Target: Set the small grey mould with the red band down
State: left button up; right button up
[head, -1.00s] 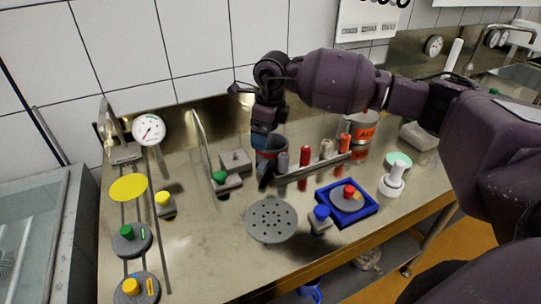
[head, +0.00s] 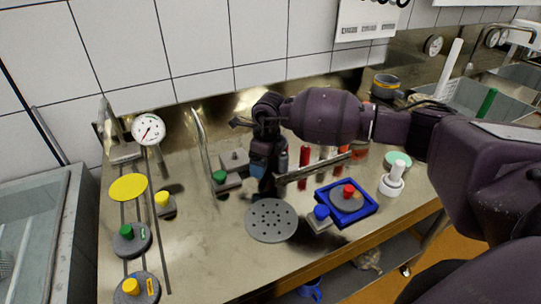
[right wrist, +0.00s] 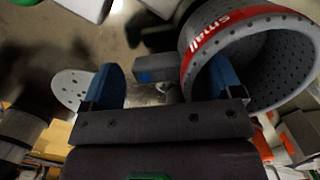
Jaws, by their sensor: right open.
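The small grey mould with the red band (right wrist: 208,36) shows large at the upper right of the right wrist view, its perforated open end facing the camera. In the head view I cannot make it out behind my right gripper (head: 267,188). My right gripper is low over the steel table, left of the rack. In the right wrist view its two blue fingers (right wrist: 165,86) are apart. The right finger overlaps the mould's near rim; I cannot tell whether it touches. My left gripper is out of view.
A rack (head: 315,167) with coloured posts stands right of the gripper. A perforated grey disc (head: 271,221) lies in front, with a blue tray (head: 364,212) to its right. A green-knobbed block (head: 228,181) is at left.

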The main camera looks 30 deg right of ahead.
jog(key=shift+f, duration=0.5)
jog(key=shift+c, duration=0.4)
jog(key=c, duration=1)
jog(key=shift+r, duration=0.1)
jog(key=shift+c, duration=0.2)
